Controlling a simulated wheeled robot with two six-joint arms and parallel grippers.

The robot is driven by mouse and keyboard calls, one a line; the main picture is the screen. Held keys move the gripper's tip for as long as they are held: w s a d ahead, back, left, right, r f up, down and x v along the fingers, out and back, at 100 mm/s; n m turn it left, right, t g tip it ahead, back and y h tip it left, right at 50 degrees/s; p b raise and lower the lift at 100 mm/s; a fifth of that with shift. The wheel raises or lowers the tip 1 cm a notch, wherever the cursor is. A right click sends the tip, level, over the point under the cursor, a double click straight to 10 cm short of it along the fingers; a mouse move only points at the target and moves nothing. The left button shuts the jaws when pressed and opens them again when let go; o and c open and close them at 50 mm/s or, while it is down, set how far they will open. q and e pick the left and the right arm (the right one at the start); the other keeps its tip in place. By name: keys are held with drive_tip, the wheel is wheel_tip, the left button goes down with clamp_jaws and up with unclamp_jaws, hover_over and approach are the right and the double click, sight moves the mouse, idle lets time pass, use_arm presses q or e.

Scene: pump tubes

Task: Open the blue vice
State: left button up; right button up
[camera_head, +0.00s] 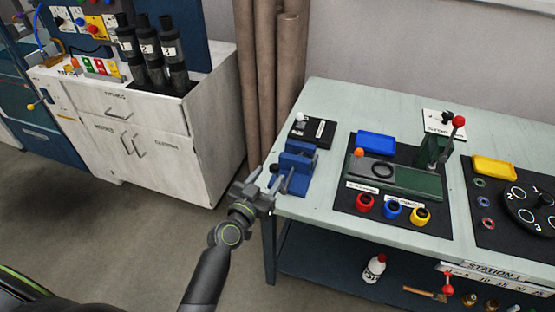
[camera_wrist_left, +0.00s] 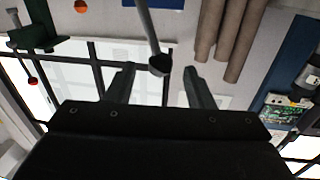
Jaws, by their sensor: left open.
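The blue vice (camera_head: 299,162) stands at the left end of the pale green table, with a grey bar handle (camera_head: 283,184) on its near left side. My left gripper (camera_head: 265,178) is just left of the vice, close to the handle, with its fingers apart. In the left wrist view, the open fingers of my left gripper (camera_wrist_left: 160,72) stand on either side of the lower end of a grey rod (camera_wrist_left: 152,35) with a rounded tip. It looks like the handle, but I cannot tell whether the fingers touch it. My right gripper is out of view.
Brown rolls (camera_head: 271,80) stand behind the table. Floor is free left of the table.

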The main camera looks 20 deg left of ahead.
use_arm(q)
drive_tip(key=shift+w+d+p, duration=0.1)
drive_tip(key=shift+w+d, duration=0.1)
drive_tip(key=shift+w, duration=0.8)
drive_tip(key=shift+w+d+p, duration=0.1)
drive_tip(key=shift+w+d, duration=0.05)
drive_tip(key=shift+w, duration=0.9)
drive_tip(key=shift+w+d+p, duration=0.1)
drive_tip(key=shift+w+d, duration=0.1)
drive_tip(key=shift+w, duration=0.8)
drive_tip(key=shift+c, duration=0.3)
clamp_jaws()
